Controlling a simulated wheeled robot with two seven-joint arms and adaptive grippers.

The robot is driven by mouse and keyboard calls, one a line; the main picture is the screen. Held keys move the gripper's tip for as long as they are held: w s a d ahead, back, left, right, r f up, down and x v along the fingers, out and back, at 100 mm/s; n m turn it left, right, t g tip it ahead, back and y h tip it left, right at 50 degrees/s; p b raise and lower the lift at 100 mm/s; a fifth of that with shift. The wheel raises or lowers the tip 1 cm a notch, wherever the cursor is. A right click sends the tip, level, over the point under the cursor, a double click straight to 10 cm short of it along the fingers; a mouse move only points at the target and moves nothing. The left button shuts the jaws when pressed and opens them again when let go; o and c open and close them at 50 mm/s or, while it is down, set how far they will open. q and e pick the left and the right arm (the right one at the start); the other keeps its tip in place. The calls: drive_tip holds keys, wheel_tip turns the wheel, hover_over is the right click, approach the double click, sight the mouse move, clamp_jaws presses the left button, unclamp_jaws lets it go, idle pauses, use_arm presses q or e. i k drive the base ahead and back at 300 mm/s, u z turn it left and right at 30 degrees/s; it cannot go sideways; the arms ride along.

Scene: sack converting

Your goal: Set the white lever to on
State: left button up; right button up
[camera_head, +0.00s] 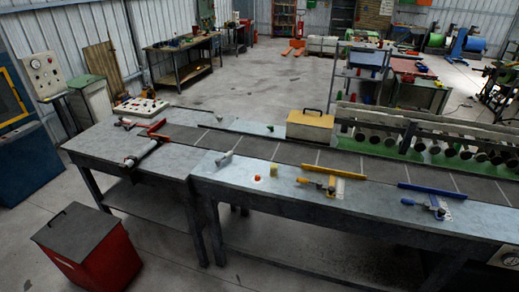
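Several small fixtures lie on the worktables, and I cannot tell for sure which is the white lever. A pale, slanted, handle-like piece (225,158) stands at the left end of the near middle table. A yellow-handled fixture (312,183) sits by a yellow bar (346,176), and a blue-handled fixture (415,204) by a blue bar (432,188). Neither of my grippers is in view.
A dark conveyor strip (290,152) runs along the tables. A yellow box (310,126) stands on its far side. A red bin (90,250) stands on the floor at front left. Floor behind is open.

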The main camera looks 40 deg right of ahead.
sight(217, 161)
drive_tip(key=z, duration=0.85)
drive_tip(key=i, duration=1.25)
drive_tip(key=u, duration=0.1)
